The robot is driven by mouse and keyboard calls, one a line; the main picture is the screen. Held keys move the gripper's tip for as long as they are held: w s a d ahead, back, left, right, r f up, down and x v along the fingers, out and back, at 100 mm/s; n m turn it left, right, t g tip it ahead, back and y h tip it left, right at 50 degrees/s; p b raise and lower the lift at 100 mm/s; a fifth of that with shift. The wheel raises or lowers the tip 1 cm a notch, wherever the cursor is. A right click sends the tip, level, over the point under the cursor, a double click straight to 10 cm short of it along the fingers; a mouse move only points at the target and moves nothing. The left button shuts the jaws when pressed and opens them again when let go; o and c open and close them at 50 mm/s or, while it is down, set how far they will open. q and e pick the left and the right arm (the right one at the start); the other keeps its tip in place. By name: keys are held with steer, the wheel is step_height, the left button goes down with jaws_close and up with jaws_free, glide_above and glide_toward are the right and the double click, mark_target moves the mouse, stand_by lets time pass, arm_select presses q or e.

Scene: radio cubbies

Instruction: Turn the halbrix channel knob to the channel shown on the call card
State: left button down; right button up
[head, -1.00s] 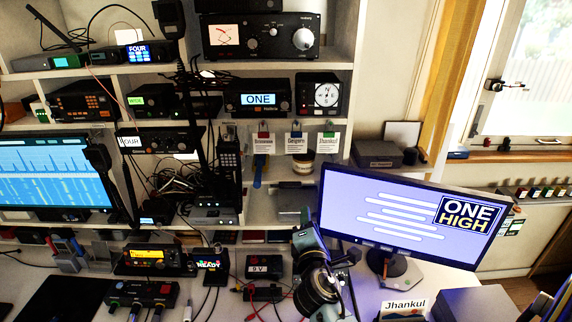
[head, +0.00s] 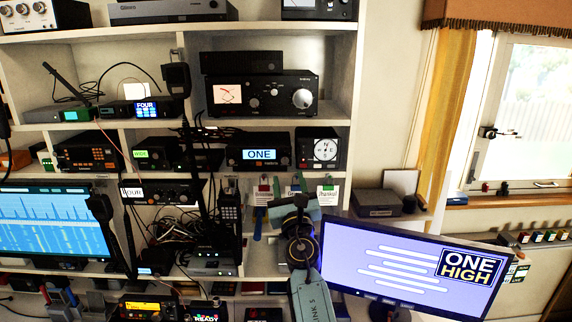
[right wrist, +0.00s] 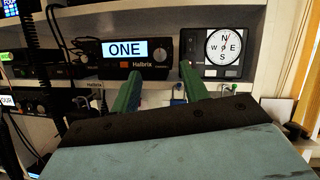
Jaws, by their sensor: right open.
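The Halbrix radio (head: 258,151) sits on a middle shelf, its lit display reading ONE. In the right wrist view the Halbrix radio (right wrist: 139,66) is ahead, with a dark round knob (right wrist: 164,46) right of its display. My right gripper (head: 289,186) is open and empty, below and in front of that shelf. The monitor (head: 400,268) reads ONE HIGH. I cannot make out a separate call card.
A compass unit (head: 318,149) stands right of the radio. Paper name tags (head: 328,195) hang under the shelf near my gripper. A larger knobbed unit (head: 262,94) is on the shelf above. Cables and a handset (head: 229,213) crowd the left.

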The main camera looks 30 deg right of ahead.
mark_target(285, 161)
steer(key=x, duration=0.6)
steer(key=shift+c, duration=0.2)
steer(key=c, duration=0.9)
